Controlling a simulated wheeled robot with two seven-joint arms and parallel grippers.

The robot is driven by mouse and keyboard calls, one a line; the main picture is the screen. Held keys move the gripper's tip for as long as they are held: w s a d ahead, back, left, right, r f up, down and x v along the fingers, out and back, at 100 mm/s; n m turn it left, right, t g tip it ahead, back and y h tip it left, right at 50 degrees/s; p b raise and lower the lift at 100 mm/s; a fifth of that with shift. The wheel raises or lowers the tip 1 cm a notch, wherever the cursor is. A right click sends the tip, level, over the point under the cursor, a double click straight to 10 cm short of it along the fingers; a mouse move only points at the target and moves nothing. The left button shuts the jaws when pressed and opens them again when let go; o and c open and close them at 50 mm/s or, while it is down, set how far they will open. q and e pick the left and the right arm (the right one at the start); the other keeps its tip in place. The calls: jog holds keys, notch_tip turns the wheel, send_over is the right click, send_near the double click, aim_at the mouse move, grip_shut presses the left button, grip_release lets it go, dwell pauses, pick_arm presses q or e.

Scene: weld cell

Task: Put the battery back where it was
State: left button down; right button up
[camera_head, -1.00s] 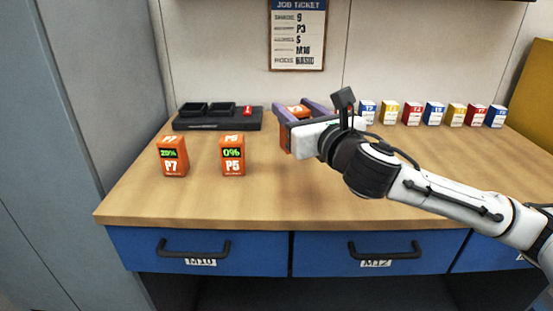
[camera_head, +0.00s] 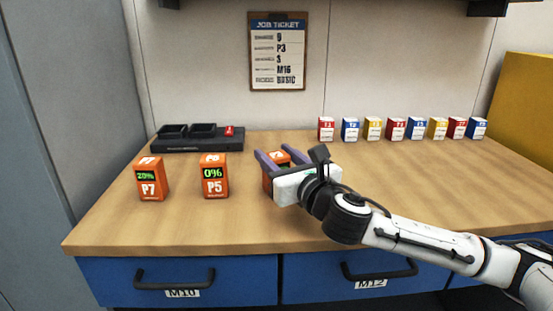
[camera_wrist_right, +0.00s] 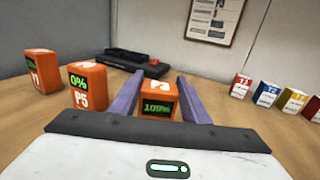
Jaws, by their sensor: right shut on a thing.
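My right gripper (camera_head: 281,158) is shut on an orange battery (camera_head: 270,182), its purple fingers on either side. In the right wrist view this battery (camera_wrist_right: 158,104) reads 100%; its lower front is hidden by the gripper body. It is at or just above the bench top, to the right of the P5 battery; I cannot tell if it touches. The P5 battery (camera_head: 214,177) reads 0% and stands upright. The P7 battery (camera_head: 152,180) reads 20% and stands to its left. The black charger (camera_head: 190,146) behind them shows two empty bays. My left gripper is not in view.
Several small labelled boxes (camera_head: 396,129) stand in a row at the back right. A job ticket (camera_head: 277,50) hangs on the wall. Blue drawers (camera_head: 230,282) sit below the wooden bench top (camera_head: 400,190). The bench front left of my right arm is clear.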

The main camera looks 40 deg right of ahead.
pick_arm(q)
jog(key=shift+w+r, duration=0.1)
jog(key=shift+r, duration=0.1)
pick_arm(e)
jog(key=shift+r, duration=0.15)
jog(key=o, duration=1.4)
jog(key=shift+f, duration=0.2)
jog(key=shift+o, duration=0.2)
jog(key=shift+r, duration=0.2)
jog(key=s, duration=0.3)
jog(key=s+a, duration=0.1)
jog(key=s, duration=0.5)
jog(key=shift+s+a+f+b, duration=0.15)
jog(key=shift+s+a+b, duration=0.05)
jog(key=shift+a+b, duration=0.15)
jog(key=s+p, duration=0.1)
jog(key=p, duration=0.4)
jog(key=shift+d+r, duration=0.1)
jog(key=shift+r, duration=0.25)
jog(key=s+p, duration=0.1)
jog(key=p, duration=0.1)
jog(key=shift+s+a+f+p, duration=0.2)
jog(key=shift+p, duration=0.1)
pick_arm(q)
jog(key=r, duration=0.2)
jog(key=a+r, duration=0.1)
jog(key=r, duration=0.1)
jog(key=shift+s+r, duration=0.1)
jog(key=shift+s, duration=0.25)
